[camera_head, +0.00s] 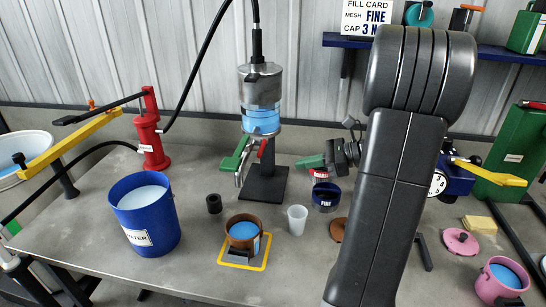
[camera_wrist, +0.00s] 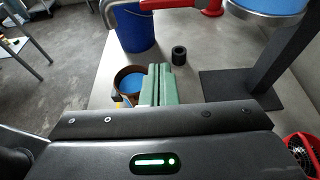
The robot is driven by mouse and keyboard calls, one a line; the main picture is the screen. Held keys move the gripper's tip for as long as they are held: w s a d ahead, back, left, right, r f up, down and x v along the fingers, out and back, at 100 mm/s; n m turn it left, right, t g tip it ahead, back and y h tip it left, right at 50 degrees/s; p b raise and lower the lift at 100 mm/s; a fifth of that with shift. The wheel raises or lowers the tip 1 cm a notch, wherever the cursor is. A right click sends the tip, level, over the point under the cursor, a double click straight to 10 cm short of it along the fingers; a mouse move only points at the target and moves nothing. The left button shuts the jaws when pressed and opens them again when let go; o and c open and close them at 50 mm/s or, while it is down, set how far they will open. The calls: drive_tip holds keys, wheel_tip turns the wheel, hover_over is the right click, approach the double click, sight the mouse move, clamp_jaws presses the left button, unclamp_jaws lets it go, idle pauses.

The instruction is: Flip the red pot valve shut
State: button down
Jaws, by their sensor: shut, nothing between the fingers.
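The column (camera_head: 265,185) stands mid-table, with a metal and clear pot (camera_head: 261,100) showing blue liquid. Under the pot are a green lever (camera_head: 234,158), slanting down left, and a short red lever (camera_head: 262,148) by the metal spout. In the wrist view a red lever (camera_wrist: 168,4) shows at the top edge, cut off by the frame. My gripper (camera_head: 302,163) is right of the column, its green fingers pointing left and apart from the levers. The wrist view shows the fingers (camera_wrist: 160,70) together and empty. My arm hides part of the table's right side.
Below the spout, a brown cup (camera_head: 243,231) of blue liquid stands on a yellow-edged pad (camera_head: 246,266). A blue bucket (camera_head: 146,222), black ring (camera_head: 214,203) and white cup (camera_head: 297,219) are nearby. A red pump (camera_head: 152,142) stands back left.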

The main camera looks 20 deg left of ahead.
sight(262, 147)
drive_tip(key=s+a+p, duration=0.2)
drive_tip(key=a, duration=0.7)
drive_tip(key=shift+r, duration=0.35)
drive_tip(key=shift+s, duration=0.1)
drive_tip(key=shift+a, duration=0.1)
